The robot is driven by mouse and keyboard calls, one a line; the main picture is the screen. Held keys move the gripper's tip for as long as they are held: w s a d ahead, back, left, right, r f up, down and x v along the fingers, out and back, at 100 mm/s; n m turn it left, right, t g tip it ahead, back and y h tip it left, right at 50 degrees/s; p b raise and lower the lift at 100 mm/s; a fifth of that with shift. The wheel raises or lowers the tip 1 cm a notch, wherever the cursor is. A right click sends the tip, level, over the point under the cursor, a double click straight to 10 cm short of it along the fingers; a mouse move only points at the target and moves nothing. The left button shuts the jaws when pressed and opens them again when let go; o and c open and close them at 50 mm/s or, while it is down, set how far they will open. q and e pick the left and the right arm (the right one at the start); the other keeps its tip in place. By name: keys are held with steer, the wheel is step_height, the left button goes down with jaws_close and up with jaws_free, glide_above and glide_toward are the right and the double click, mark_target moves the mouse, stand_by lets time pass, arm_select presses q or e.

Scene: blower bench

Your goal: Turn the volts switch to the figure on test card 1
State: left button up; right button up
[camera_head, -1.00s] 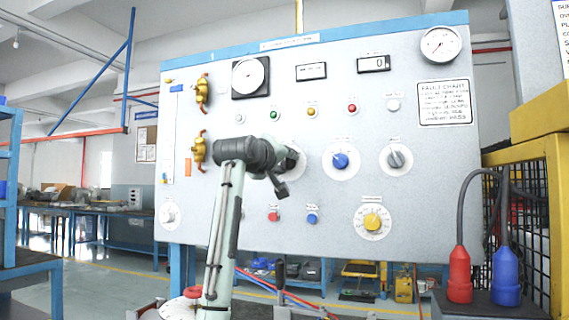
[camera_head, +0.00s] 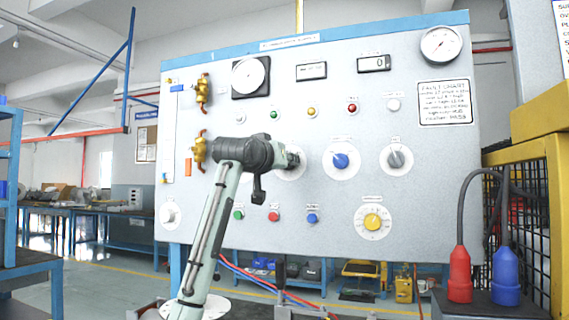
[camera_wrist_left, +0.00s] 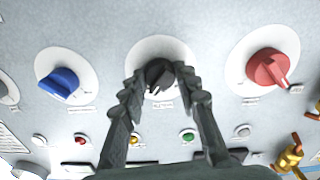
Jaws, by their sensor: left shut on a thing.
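My left gripper (camera_head: 292,160) is at a round white dial in the middle row of the grey panel. In the left wrist view its two fingers (camera_wrist_left: 162,80) are shut on the black knob (camera_wrist_left: 159,72), one on each side. The white dial plate (camera_wrist_left: 160,47) shows around the knob. Its label and scale are too small to read, so I cannot tell from lettering that it is the volts switch. I cannot identify test card 1 in these views. My right gripper is not in view.
A blue knob (camera_head: 340,160) and a grey knob (camera_head: 396,159) sit right of the gripped one. A red knob (camera_wrist_left: 270,68) is on its other side, hidden by my arm in the head view. Push buttons (camera_head: 273,216) lie below. Brass valves (camera_head: 200,150) are at left.

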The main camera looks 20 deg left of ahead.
arm_select(q)
steer(key=shift+m, duration=0.7)
steer(key=o, duration=1.2)
steer(key=shift+c, duration=0.2)
steer(key=shift+s, duration=0.1)
steer(key=s, duration=1.2)
steer(key=shift+a, duration=0.2)
steer(key=shift+w, duration=0.1)
